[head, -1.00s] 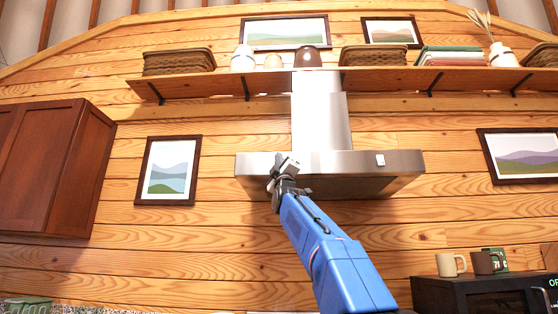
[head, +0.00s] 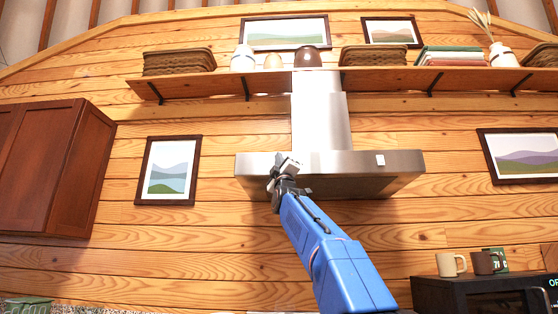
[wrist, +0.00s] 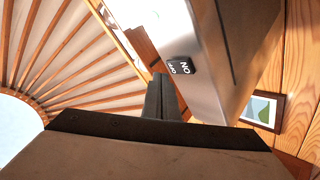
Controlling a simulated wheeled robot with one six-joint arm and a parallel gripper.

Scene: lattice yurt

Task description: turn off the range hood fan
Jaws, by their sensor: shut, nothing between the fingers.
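The steel range hood (head: 340,163) is on the wall in the middle of the head view. A small black rocker switch (wrist: 180,66) marked ON and OFF is on the hood face in the wrist view; my gripper seems to hide it in the head view. My gripper (head: 285,164) is at the left part of the hood front. Its fingers (wrist: 163,97) are shut and empty, their tips close to the switch on its OFF side. I cannot tell whether they touch it.
A small pale plate (head: 380,160) is at the right of the hood front. A shelf (head: 270,82) with baskets and jars runs above. A cabinet (head: 60,165) hangs at left. Mugs (head: 447,265) stand on a dark appliance (head: 470,292) at lower right.

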